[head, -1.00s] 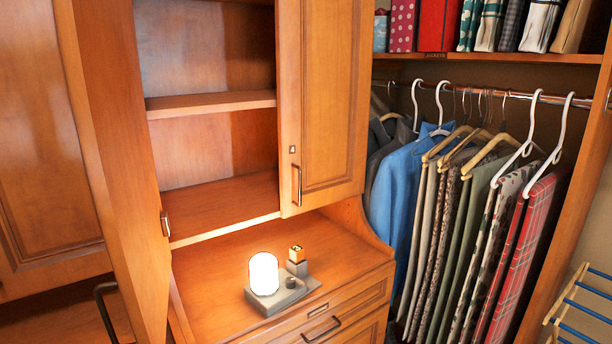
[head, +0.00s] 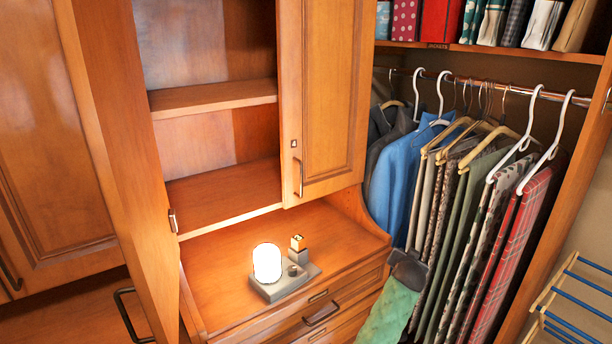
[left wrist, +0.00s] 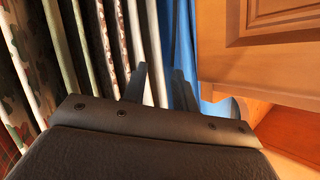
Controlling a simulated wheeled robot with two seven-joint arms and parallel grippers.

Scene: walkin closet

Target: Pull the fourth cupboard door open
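The upper cupboard has a wide-open left door (head: 118,150), seen nearly edge-on, and a right door (head: 338,100) that stands closed. The right door has a dark vertical handle (head: 299,177) near its lower left edge. I cannot tell from labels which door is the fourth. My left gripper (head: 408,258) is low in front of the hanging clothes, right of the drawers and well away from that handle. In the left wrist view its two fingers (left wrist: 159,80) are apart with nothing between them. My right gripper is not in view.
A glowing lamp (head: 267,262) on a grey base stands on the counter (head: 215,263), below the right door. Hanging clothes (head: 470,220) fill the right side. A blue-runged rack (head: 580,305) stands at the lower right. Another cupboard door (head: 35,140) is at the far left.

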